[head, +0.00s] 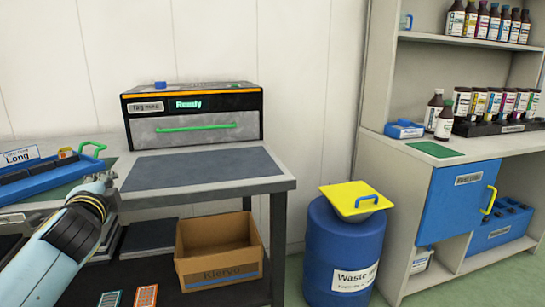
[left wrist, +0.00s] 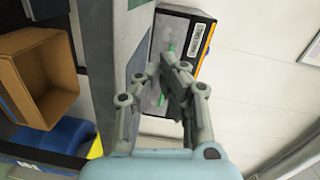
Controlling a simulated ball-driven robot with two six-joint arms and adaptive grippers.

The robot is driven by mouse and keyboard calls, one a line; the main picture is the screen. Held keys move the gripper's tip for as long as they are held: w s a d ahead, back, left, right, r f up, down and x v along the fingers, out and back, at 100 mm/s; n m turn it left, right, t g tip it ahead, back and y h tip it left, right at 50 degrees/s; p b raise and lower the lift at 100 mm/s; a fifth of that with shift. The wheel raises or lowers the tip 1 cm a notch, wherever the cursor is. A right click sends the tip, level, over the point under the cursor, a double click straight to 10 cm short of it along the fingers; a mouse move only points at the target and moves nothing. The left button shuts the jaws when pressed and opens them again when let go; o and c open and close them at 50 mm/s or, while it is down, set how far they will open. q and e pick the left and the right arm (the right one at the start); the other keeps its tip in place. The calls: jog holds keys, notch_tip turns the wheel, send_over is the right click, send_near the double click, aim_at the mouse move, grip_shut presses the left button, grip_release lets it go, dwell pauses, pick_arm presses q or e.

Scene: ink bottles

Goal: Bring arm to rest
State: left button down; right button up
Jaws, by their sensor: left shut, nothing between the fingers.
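My left arm comes in from the lower left of the head view, with the left gripper (head: 104,182) at its end, near the left edge of the table and left of the grey mat. In the left wrist view the fingers of my left gripper (left wrist: 172,68) are together and empty. Behind them shows the black machine (left wrist: 184,45) with its grey front drawer and green handle. My right gripper is not in either view.
The "Ready" machine (head: 192,115) stands behind a dark mat (head: 200,167). A blue tray (head: 50,180) lies at left. A cardboard box (head: 218,250) sits below. A blue waste barrel (head: 345,250) with yellow lid (head: 355,200) stands right, beside shelves of bottles (head: 488,22).

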pick_arm(q)
jog(key=s+a+f+n+g, duration=0.1)
jog(key=s+f+n+g, duration=0.4)
jog(key=s, duration=0.6)
jog(key=s+d+f+n+g+h, duration=0.2)
jog(key=s+d+g, duration=0.1)
jog(key=s, duration=0.7)
jog(key=s+d+f+n+g+h, duration=0.1)
jog(key=s+d+f+n+g, duration=0.15)
jog(key=s, duration=0.75)
jog(key=s+d+f+n+g+h, duration=0.2)
jog(key=s+d+g, duration=0.15)
jog(key=s, duration=0.75)
jog(key=s+a+f, duration=0.1)
jog(key=s+f, duration=0.1)
jog(key=f, duration=1.2)
jog(key=s+a+f, duration=0.1)
jog(key=a+f, duration=0.1)
jog(key=f, duration=1.2)
jog(key=s+f+g, duration=0.1)
jog(key=s+f, duration=1.2)
jog(key=s, duration=0.4)
jog(key=shift+s+a+f+n+g, duration=0.2)
jog(key=shift+s+f+n+g, duration=0.1)
jog(key=shift+n, duration=0.15)
